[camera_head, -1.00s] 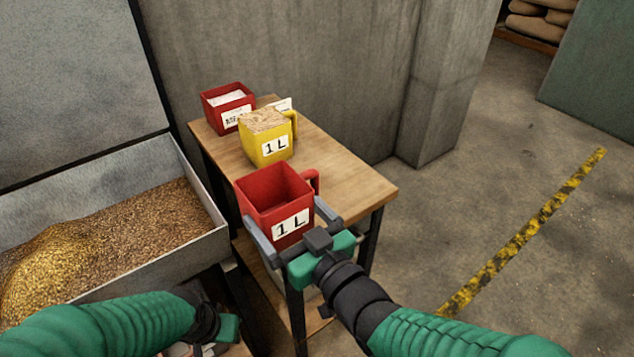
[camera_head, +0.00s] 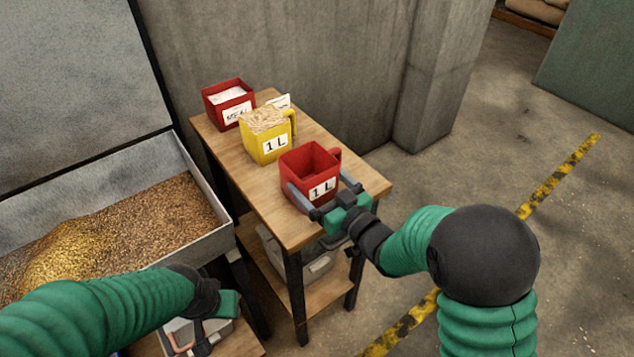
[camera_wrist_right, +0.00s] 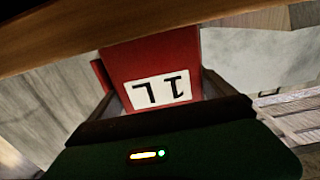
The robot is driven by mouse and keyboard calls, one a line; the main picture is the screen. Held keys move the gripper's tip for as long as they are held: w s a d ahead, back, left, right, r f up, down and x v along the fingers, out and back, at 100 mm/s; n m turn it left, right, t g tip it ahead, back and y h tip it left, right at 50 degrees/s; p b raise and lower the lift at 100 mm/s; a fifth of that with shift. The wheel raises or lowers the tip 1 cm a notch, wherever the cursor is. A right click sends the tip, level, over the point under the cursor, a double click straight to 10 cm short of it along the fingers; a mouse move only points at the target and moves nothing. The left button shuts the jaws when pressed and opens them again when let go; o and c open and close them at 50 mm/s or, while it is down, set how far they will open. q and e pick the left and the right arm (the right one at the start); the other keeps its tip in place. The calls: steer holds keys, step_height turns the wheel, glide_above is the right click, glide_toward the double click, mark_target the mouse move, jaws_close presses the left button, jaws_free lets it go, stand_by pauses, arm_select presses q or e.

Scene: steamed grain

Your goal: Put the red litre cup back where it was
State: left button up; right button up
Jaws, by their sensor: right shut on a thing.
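The red litre cup (camera_head: 312,165), an empty-looking square cup labelled "1 L" with a handle, is upright over the near right end of the wooden table (camera_head: 262,200). My right gripper (camera_head: 320,186) is shut on it, one finger along each side. In the right wrist view the cup (camera_wrist_right: 150,62) appears upside down between the fingers, its base end by the brown table edge (camera_wrist_right: 60,45). I cannot tell whether it touches the tabletop. My left gripper (camera_head: 212,318) is low at the front, away from the cup; its jaw state is unclear.
A yellow "1 L" cup (camera_head: 270,148) full of grain stands behind the red cup. A red box (camera_head: 228,102) of white meal and a small white card (camera_head: 279,101) are farther back. A grain bin (camera_head: 195,190) is at left. A concrete wall (camera_head: 330,65) rises behind.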

steer(key=shift+a, duration=0.35)
steer(key=o, duration=1.7)
steer(key=shift+o, duration=0.2)
steer(key=shift+s+d, duration=0.15)
steer(key=shift+d, duration=0.35)
steer(key=p+v, duration=0.3)
steer(key=v, duration=0.8)
steer(key=d+f+m+g+h, duration=0.3)
steer(key=d+f+m+h, duration=0.1)
steer(key=d+f+h, duration=0.45)
arm_select(q)
step_height(320, 180, up, 2)
steer(key=shift+a+r+b, duration=0.1)
steer(key=shift+a+b, duration=0.05)
steer(key=shift+b, duration=0.15)
arm_select(e)
steer(key=s+d+f+m+g+h, duration=0.1)
steer(key=s+d+g, duration=0.1)
steer(key=s+g, duration=0.2)
steer(key=s+d+f+m+g+h, duration=0.1)
steer(key=s+g, duration=0.4)
steer(key=s, duration=0.6)
steer(key=shift+d+f+m, duration=0.35)
steer(key=shift+f+m, duration=0.25)
